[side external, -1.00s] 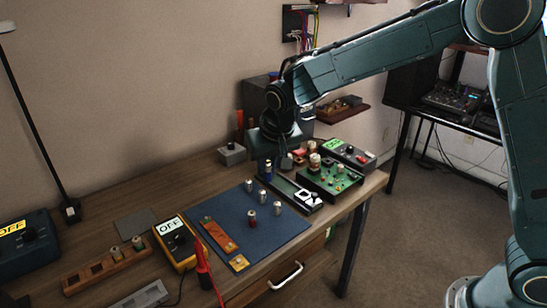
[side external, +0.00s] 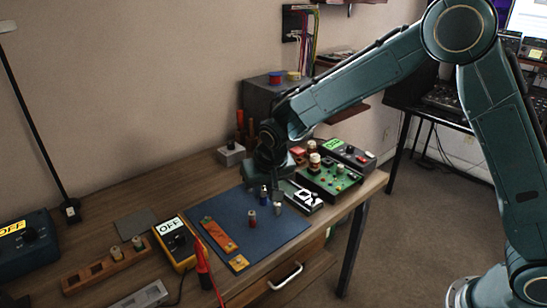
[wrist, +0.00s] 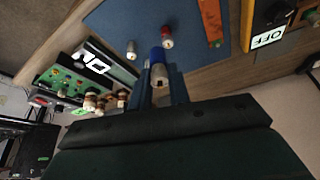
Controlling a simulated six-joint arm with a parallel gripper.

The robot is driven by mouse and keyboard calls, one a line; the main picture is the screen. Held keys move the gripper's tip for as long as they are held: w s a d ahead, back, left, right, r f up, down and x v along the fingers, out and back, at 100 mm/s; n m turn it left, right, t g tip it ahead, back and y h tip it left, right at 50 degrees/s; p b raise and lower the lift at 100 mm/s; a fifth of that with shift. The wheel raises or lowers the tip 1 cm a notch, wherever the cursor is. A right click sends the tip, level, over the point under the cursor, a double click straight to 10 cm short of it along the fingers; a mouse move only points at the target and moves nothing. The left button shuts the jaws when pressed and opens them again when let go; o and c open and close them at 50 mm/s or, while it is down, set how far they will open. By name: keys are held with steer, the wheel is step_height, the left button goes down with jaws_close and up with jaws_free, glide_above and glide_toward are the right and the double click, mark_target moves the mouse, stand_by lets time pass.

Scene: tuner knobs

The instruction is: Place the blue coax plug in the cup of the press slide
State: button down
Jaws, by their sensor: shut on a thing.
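The blue coax plug (wrist: 158,60) is between my gripper's fingers (wrist: 160,90) in the wrist view, with a silver end towards my palm. In the side view the plug (side external: 265,199) hangs below my gripper (side external: 264,187), over the far part of the blue mat. I cannot tell whether its lower end touches the mat. The press slide appears to be the dark rail with black-and-white marks (side external: 305,199), right of the plug. It also shows in the wrist view (wrist: 96,60). Its cup is not clear in either view.
A green circuit board (side external: 330,181) with several knobs lies beyond the slide. A yellow meter (side external: 175,244) is left of the mat. The mat's near right part is clear.

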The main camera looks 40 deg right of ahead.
steer(key=shift+f, duration=5.8)
steer(key=shift+f, duration=0.15)
steer(key=c, duration=1.3)
jaws_free()
steer(key=v, duration=1.2)
steer(key=shift+a, duration=0.1)
steer(key=shift+r, duration=0.25)
